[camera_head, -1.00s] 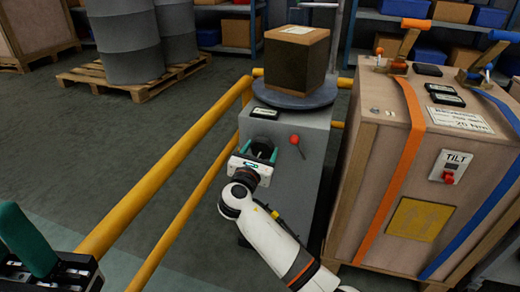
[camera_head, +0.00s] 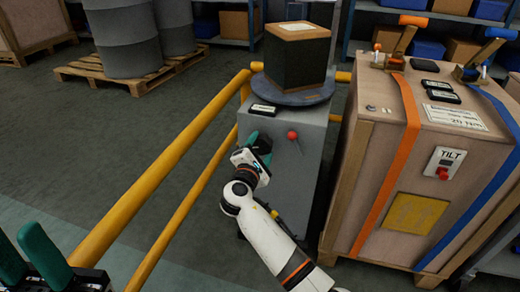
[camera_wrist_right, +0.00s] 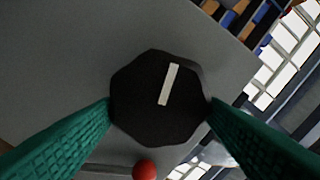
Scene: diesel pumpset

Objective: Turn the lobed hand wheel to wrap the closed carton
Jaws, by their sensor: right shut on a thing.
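The lobed hand wheel (camera_wrist_right: 145,105) is black with a white bar mark. It fills the middle of the right wrist view, with a green finger against each side. My right gripper (camera_head: 258,146) is shut on it at the grey machine's (camera_head: 303,150) front; in the head view the gripper mostly hides the wheel. The closed carton (camera_head: 297,62) stands upright on the round turntable (camera_head: 293,97), its sides dark and its top brown with a pale label. My left gripper (camera_head: 30,255) is at the lower left, its green fingers apart and empty.
A red-knobbed lever (camera_head: 292,135) sits beside the wheel. Yellow rails (camera_head: 170,155) run along the machine's left. A strapped wooden crate (camera_head: 385,175) stands close on the right. Drums on a pallet (camera_head: 110,75) are at the back left; open floor lies between.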

